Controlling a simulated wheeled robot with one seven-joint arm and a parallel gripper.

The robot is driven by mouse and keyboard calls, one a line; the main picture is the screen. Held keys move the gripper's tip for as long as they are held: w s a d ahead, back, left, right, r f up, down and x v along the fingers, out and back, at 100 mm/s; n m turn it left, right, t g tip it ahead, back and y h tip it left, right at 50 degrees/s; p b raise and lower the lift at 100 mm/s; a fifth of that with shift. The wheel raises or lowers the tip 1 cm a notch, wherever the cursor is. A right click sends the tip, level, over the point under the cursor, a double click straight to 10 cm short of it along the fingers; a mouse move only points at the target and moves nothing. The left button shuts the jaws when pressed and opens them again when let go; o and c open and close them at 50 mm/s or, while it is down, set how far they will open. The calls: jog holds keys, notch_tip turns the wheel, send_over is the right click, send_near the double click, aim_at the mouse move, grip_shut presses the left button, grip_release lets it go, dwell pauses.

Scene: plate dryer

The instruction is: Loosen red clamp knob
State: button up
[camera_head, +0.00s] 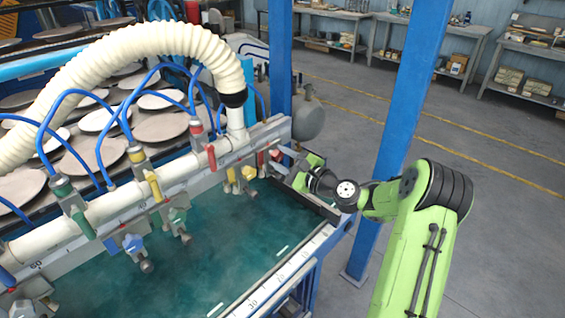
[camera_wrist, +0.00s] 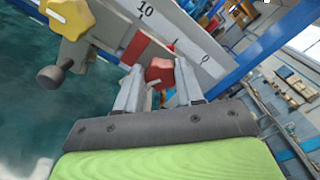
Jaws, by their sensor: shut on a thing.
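The red clamp knob (camera_wrist: 159,73) sits between the two fingers of my gripper (camera_wrist: 158,92) in the wrist view, in front of the ruled rail (camera_wrist: 185,42). The fingers are shut on it. In the head view my gripper (camera_head: 277,167) reaches in from the right to the near right end of the machine's rail (camera_head: 262,132). The knob is mostly hidden there by my gripper and the rail end.
A yellow clamp knob (camera_wrist: 68,14) is left of my gripper in the wrist view. A yellow clamp (camera_head: 242,178) and a blue clamp (camera_head: 130,245) hang along the rail. A blue post (camera_head: 408,100) stands close behind my arm. Teal water or surface (camera_head: 200,240) lies below.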

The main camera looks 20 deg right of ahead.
jog(key=n+b, duration=0.1)
jog(key=n, duration=0.1)
jog(key=n+b, duration=0.3)
jog(key=shift+a+f+n, duration=0.1)
jog(key=shift+f+n, duration=0.2)
jog(key=n+b, duration=0.2)
jog(key=n, duration=0.1)
jog(key=shift+f+b, duration=0.1)
jog(key=shift+b, duration=0.25)
jog(key=shift+n+b, duration=1)
jog(key=shift+n, duration=0.3)
jog(key=o, duration=1)
jog(key=shift+o, duration=0.2)
jog(key=v, duration=1.6)
jog(key=shift+p, duration=0.35)
jog(key=shift+w+a, duration=0.1)
